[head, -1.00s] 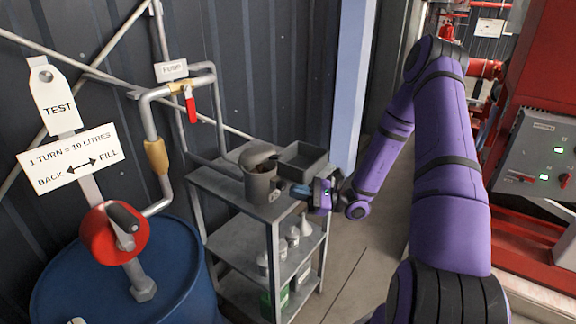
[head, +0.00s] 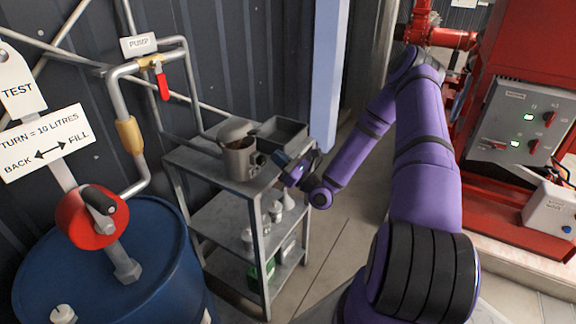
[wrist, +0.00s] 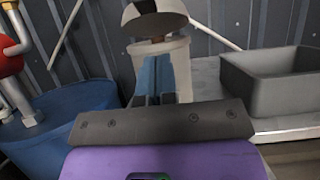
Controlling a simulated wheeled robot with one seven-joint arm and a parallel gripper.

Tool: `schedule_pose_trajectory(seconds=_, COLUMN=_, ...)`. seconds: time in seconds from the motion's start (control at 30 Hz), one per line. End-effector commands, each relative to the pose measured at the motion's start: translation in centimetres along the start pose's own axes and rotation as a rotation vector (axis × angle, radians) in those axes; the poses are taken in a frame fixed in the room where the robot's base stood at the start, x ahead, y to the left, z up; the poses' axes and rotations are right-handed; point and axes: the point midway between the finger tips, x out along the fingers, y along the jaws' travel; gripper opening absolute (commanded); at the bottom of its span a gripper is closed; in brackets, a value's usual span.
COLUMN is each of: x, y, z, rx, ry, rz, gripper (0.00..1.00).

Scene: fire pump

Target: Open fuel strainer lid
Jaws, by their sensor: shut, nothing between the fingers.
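The fuel strainer (head: 238,163) is a grey metal pot standing upright on the top shelf of a grey metal rack. Its domed lid (head: 235,130) is tilted up at the back, and the brown inside shows below it. In the wrist view the raised lid (wrist: 153,14) shows above the pale strainer body (wrist: 182,70). My gripper (head: 282,159) is right of the strainer, near its handle side, and appears apart from it. In the wrist view my blue gripper fingers (wrist: 155,80) are together and empty, in front of the strainer.
A grey open tray (head: 283,133) stands behind and right of the strainer. Funnels and bottles sit on the lower rack shelves (head: 225,222). A blue drum (head: 150,260) with a red hand pump (head: 90,217) stands left. Red machinery with a control panel (head: 520,130) is at right.

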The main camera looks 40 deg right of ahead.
Motion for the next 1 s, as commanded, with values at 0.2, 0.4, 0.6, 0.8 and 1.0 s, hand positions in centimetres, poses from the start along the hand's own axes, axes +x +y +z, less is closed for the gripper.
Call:
schedule_pose_trajectory(seconds=0.2, x=3.9, y=0.0, z=0.3, rx=-0.002, ry=-0.001, rz=0.002, gripper=0.0)
schedule_pose_trajectory(seconds=0.4, x=5.5, y=0.0, z=2.2, rx=-0.002, ry=0.0, rz=0.001, gripper=0.0)
schedule_pose_trajectory(seconds=0.6, x=6.2, y=0.0, z=2.8, rx=0.001, ry=0.001, rz=0.002, gripper=0.0)
schedule_pose_trajectory(seconds=0.8, x=6.2, y=0.0, z=2.8, rx=0.001, ry=0.001, rz=0.001, gripper=0.0)
schedule_pose_trajectory(seconds=1.0, x=6.2, y=0.0, z=2.9, rx=0.0, ry=0.004, rz=0.001, gripper=0.0)
